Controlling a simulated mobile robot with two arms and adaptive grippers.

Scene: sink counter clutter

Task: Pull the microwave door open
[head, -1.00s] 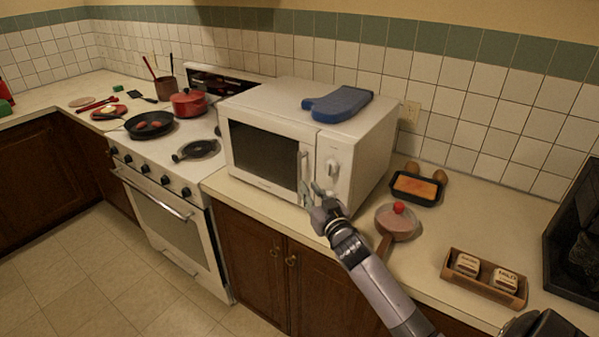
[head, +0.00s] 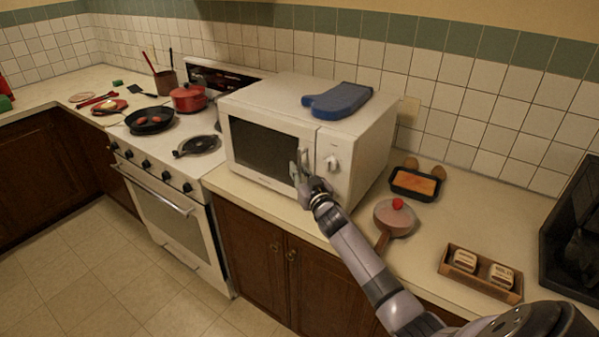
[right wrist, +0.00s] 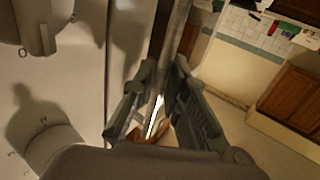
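The white microwave (head: 365,150) stands on the counter, with its door (head: 262,150) closed against the body as far as I can see. The upright door handle (head: 304,158) is at the right edge of the dark window. My right gripper (head: 299,164) is at this handle. In the right wrist view the handle bar (right wrist: 176,38) runs between the two fingers of my right gripper (right wrist: 165,66), which are close together around it. The control knob (head: 332,163) is to the right of the handle. My left gripper is not in view.
A blue oven mitt (head: 337,101) lies on top of the microwave. The stove (head: 160,205) is to the left.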

